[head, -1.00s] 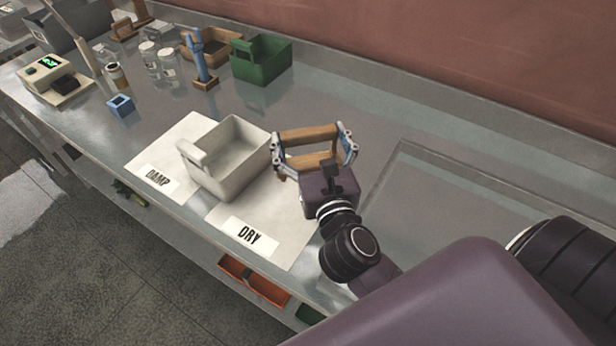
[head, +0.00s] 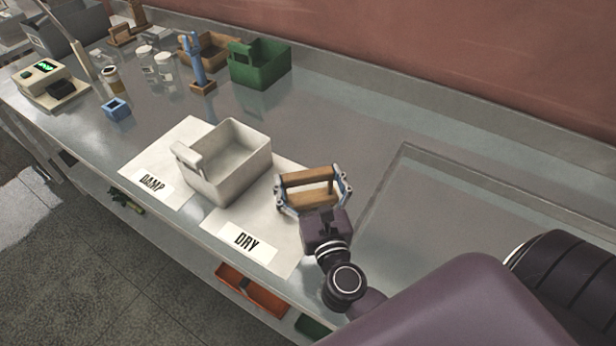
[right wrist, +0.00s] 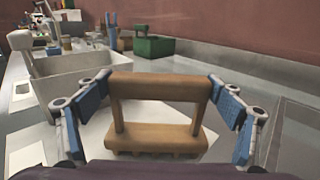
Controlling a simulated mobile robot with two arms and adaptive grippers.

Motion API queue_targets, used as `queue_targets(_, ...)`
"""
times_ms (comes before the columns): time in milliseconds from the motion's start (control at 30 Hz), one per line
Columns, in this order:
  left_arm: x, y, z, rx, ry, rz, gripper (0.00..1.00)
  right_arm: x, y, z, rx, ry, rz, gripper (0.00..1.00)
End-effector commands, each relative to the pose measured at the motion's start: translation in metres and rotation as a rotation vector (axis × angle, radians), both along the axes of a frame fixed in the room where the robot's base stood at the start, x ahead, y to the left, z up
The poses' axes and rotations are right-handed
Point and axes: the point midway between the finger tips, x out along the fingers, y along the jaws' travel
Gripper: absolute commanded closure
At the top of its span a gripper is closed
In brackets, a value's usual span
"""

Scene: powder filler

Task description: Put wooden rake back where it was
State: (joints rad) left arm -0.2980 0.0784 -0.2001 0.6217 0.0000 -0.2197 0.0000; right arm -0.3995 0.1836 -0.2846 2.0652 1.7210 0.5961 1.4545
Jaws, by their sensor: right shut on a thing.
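The wooden rake (head: 308,178) has two light-brown bars joined by posts, with short teeth under its lower bar. My right gripper (head: 314,187) is shut on it, its blue finger pads at the two ends of the upper bar. In the right wrist view the rake (right wrist: 160,85) sits upright between the fingers (right wrist: 160,92). It is at the right edge of the white mat marked DRY (head: 285,262), to the right of the white bin (head: 245,185). I cannot tell whether its teeth touch the surface. My left gripper is not in view.
Left of the bin lies the mat marked DAMP (head: 135,165). A green bin (head: 262,72), a wooden box (head: 218,58), a blue-handled tool (head: 197,66), jars (head: 163,70) and a scale (head: 35,85) stand farther back. The metal bench right of the rake is clear.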

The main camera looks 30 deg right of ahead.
Motion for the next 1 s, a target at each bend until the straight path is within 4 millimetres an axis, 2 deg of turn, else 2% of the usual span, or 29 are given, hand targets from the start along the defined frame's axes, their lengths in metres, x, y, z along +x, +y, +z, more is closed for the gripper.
queue_targets(167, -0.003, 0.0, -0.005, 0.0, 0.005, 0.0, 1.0, 0.0, 0.0, -0.004, 0.001, -0.001, 0.0, 0.56)
queue_targets(200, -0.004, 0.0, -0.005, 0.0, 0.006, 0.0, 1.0, 0.0, 0.0, -0.005, 0.0, 0.0, 0.0, 0.13)
queue_targets(300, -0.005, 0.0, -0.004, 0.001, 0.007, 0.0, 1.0, 0.0, 0.0, -0.004, 0.0, 0.001, 0.0, 0.02)
queue_targets(600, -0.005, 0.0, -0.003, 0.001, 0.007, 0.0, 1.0, 0.0, 0.0, -0.003, 0.0, 0.0, 0.0, 0.0)
queue_targets(733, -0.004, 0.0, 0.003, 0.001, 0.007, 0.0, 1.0, 0.0, 0.0, 0.004, 0.0, 0.0, 0.0, 0.0)
queue_targets(800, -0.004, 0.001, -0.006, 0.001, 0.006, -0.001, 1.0, -0.01, 0.003, -0.004, 0.002, 0.004, 0.0, 0.0)
queue_targets(1000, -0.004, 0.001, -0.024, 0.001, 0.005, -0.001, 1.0, -0.048, 0.013, -0.006, 0.003, 0.004, 0.0, 0.0)
